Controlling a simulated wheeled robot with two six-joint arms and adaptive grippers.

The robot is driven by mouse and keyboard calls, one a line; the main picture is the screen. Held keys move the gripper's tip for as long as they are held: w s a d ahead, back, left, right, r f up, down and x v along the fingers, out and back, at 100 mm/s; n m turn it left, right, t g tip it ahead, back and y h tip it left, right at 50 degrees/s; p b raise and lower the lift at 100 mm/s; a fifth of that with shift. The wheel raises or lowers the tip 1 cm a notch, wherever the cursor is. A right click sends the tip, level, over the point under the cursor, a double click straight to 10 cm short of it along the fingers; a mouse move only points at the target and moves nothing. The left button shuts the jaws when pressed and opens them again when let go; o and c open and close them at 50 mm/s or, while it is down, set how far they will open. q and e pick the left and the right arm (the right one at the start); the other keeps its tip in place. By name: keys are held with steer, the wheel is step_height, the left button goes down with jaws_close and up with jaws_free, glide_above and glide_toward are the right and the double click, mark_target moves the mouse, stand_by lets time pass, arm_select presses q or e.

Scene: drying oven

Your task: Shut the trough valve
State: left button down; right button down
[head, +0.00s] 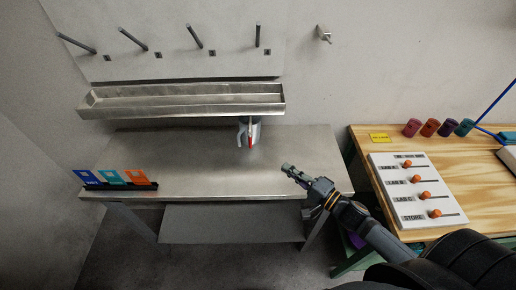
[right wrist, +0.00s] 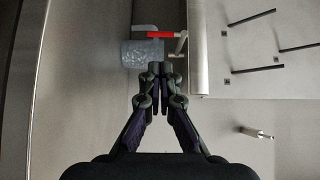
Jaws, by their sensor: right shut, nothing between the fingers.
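The metal trough (head: 180,101) runs along the wall above a steel bench. Its valve has a red handle (head: 251,141), which hangs downward below the trough's right end. In the right wrist view the red handle (right wrist: 162,35) lies crosswise, joined to a metal pipe (right wrist: 180,46) beside the trough (right wrist: 198,60). A translucent jug (head: 242,133) stands on the bench below the valve, and it also shows in the right wrist view (right wrist: 140,53). My right gripper (head: 287,168) is shut and empty, to the right of and nearer than the jug, not touching the valve. My left gripper is out of view.
Several pegs (head: 194,36) slant from the wall panel above the trough. A rack with colored cards (head: 115,181) sits at the steel bench's (head: 200,170) left front. A wooden table (head: 465,155) on the right holds a slider panel (head: 415,190) and colored cups (head: 430,127).

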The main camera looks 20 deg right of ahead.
mark_target(250, 139)
steer(key=p+x, duration=0.2)
steer(key=x, duration=1.1)
steer(key=shift+w+a, duration=0.2)
steer(key=shift+w, duration=0.1)
steer(key=shift+f, duration=0.1)
